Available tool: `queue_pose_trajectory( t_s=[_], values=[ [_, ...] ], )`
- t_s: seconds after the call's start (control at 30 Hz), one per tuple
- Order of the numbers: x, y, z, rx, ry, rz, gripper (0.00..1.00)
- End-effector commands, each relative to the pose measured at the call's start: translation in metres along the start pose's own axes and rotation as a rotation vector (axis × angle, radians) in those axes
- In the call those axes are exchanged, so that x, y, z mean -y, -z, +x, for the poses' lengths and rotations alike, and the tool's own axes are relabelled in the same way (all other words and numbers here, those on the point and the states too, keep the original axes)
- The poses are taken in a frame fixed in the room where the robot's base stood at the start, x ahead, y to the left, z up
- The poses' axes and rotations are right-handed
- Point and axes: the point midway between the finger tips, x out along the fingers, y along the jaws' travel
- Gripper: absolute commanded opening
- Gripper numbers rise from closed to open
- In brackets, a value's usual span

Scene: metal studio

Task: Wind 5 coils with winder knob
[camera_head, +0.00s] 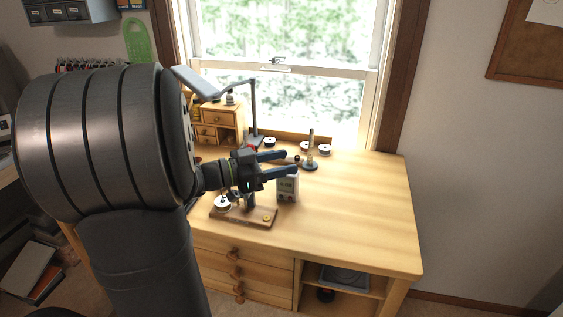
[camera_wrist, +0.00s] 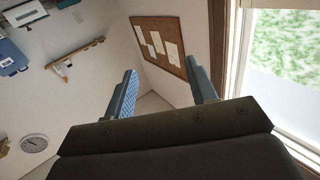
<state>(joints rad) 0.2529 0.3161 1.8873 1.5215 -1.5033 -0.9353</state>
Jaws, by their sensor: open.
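In the head view, the coil winder stands on a brown wooden base (camera_head: 262,219) on the desk. A white spool (camera_head: 222,202) sits at its left end, and a small brass-coloured part is at its right end. The winder's middle is partly hidden behind my gripper, and I cannot make out the knob for certain. My gripper (camera_head: 291,162) is open and empty. It is above the winder, apart from it, with its fingers pointing right. In the wrist view, the two fingers (camera_wrist: 160,92) are spread with nothing between them; no winder shows there.
A dark stand with a post (camera_head: 310,160) and several spools (camera_head: 325,149) are farther back. A desk lamp (camera_head: 254,110) and small drawers (camera_head: 219,120) stand back left. The desk's right side (camera_head: 365,200) is clear.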

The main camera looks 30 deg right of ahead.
Motion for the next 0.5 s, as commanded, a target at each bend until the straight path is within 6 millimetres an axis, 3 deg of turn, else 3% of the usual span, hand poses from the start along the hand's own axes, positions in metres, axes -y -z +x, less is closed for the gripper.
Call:
queue_pose_trajectory(
  t_s=[0.4, 0.5],
  values=[
    [-0.0039, 0.0032, 0.0034, 0.000, 0.001, -0.001, 0.52],
    [0.0042, 0.0043, 0.0010, -0.005, 0.035, 0.003, 0.52]
  ],
)
